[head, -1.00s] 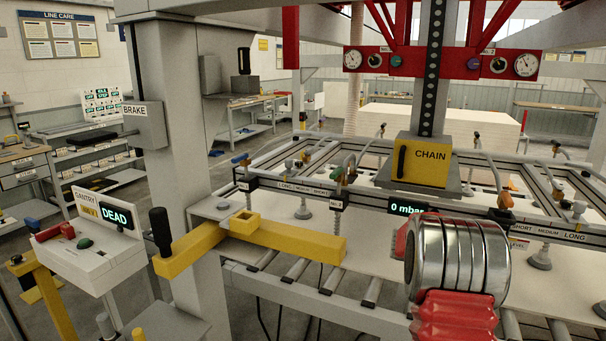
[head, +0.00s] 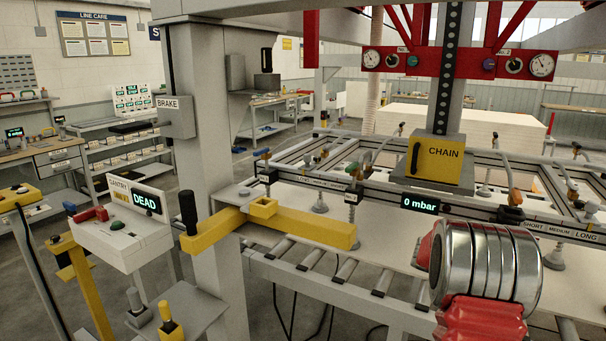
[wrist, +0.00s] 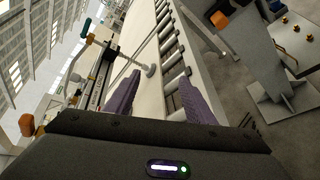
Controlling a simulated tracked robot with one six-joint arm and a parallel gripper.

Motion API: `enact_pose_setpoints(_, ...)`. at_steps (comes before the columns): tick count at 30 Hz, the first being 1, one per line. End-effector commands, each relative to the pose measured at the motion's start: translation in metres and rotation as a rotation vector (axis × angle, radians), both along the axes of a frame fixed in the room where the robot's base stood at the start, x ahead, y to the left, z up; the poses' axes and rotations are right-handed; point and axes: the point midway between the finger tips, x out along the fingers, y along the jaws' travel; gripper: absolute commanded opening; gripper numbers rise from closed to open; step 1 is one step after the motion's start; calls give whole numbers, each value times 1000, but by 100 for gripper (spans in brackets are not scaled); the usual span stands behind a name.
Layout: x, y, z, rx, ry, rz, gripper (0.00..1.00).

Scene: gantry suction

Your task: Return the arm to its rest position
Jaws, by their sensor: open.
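My gripper (wrist: 158,100) shows in the wrist view with its two purple fingers spread apart and nothing between them. The fingers point toward a pale panel and a row of rollers; I cannot tell how far off these are. In the head view my red and silver arm part (head: 487,265) is at the lower right, in front of the suction frame, and the gripper itself is not seen there.
The suction frame (head: 385,207) spans the right, over a white sheet (head: 290,208) and rollers. A yellow lever (head: 310,228) sticks out beside the grey post (head: 205,130). A control box reading DEAD (head: 125,243) stands at left. Grey floor shows between benches.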

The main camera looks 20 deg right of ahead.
Motion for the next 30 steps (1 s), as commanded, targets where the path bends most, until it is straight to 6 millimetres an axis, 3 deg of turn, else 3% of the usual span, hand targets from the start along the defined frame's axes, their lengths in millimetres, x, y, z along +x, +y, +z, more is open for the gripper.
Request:
enact_pose_setpoints(7, -19, 29, -33, 134, -42, -43, 49)
enact_pose_setpoints(11, -28, 59, -43, 222, -93, -65, 49)
enact_pose_setpoints(18, -37, 136, -51, 397, -233, -93, 49)
enact_pose_setpoints(30, -43, 260, -39, 620, -462, -88, 49)
